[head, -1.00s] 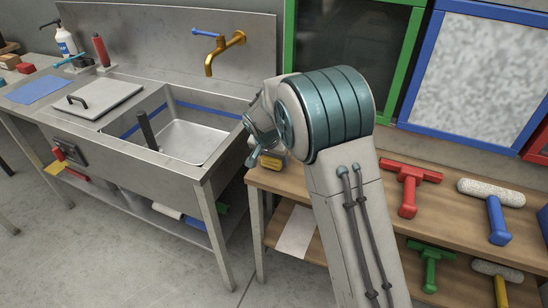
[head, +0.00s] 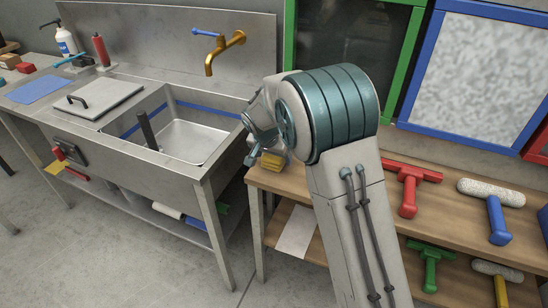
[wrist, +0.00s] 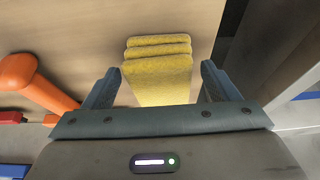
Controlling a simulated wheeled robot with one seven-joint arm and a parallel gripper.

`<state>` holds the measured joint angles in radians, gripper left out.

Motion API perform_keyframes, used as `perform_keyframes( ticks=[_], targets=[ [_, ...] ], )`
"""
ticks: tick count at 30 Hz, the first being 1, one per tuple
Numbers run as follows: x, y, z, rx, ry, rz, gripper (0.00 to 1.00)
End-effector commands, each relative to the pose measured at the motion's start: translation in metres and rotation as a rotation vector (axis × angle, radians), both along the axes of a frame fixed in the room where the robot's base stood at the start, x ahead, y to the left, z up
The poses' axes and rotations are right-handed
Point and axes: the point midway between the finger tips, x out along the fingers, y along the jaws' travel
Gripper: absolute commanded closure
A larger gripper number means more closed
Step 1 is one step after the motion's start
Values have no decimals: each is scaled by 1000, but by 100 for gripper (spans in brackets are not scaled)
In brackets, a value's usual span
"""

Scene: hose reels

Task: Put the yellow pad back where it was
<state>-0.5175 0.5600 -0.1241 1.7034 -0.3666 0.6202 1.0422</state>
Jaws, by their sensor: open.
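A yellow pad (wrist: 158,75) with a ridged, stepped end lies on the wooden bench (wrist: 80,35) in the wrist view. My gripper (wrist: 161,84) is open, with one finger on each side of the pad; a gap shows on both sides near the tips. In the head view, a yellow block (head: 271,161) shows at the bench's left end, partly hidden behind my gripper (head: 252,158). The pad's near end is hidden by the gripper body in the wrist view.
An orange handle (wrist: 38,82) lies left of the gripper in the wrist view. In the head view, a red T-shaped tool (head: 409,185) and a white roller with a blue handle (head: 497,215) lie farther right on the bench. The steel sink (head: 190,145) stands left.

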Motion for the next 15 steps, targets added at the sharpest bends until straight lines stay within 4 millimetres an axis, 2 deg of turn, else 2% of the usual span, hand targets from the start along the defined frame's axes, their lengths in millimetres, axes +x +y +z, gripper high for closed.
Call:
perform_keyframes(
  ticks=[9,15],
  targets=[
    [-25,10,64,2,-3,2,19],
    [-36,13,90,1,-1,2,19]
  ],
)
